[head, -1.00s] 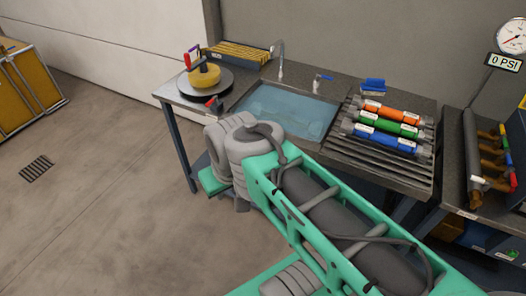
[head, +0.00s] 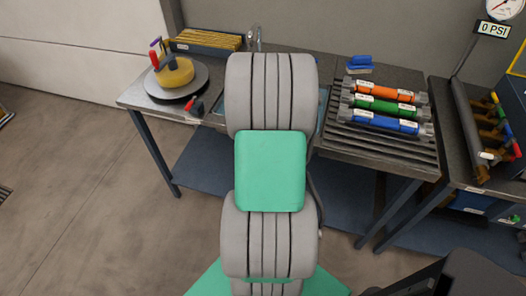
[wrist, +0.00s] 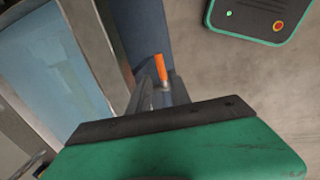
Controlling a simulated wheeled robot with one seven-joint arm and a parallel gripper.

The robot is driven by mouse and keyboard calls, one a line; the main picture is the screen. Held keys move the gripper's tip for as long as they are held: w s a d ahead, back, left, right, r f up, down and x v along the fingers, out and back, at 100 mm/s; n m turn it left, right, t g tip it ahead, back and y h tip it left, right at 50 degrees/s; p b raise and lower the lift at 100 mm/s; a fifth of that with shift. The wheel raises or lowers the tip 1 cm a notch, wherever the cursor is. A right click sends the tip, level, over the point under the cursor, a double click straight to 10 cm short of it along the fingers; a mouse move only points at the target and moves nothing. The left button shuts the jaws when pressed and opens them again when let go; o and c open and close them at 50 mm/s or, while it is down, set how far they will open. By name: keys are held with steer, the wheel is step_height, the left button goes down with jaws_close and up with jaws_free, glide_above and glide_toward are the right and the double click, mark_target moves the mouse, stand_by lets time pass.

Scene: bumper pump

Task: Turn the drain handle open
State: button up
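In the wrist view, an orange handle-like piece (wrist: 160,68) with a grey metal end shows at the tips of my gripper (wrist: 161,92). It looks like the drain handle, but I cannot be sure. The fingers stand on either side of its lower end; whether they touch it is unclear. The basin's blue water (wrist: 62,60) lies left of the gripper. In the head view my arm covers most of the sink (head: 323,103), and neither my gripper nor the orange piece shows there.
The workbench (head: 345,148) holds a yellow pot (head: 174,72) on a dark disc at left and orange, green and blue cylinders (head: 384,106) at right. A small red-handled piece (head: 193,106) sits at the front edge. A blue lower shelf (head: 205,170) is underneath. Open floor lies left.

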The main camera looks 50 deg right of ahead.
steer(key=f, duration=0.2)
steer(key=d+f, duration=0.1)
steer(key=f, duration=0.4)
steer(key=shift+w+d+p, duration=0.15)
steer(key=shift+w+p, duration=0.05)
steer(key=shift+p, duration=0.15)
steer(key=shift+c, duration=0.4)
jaws_close()
stand_by(0.5)
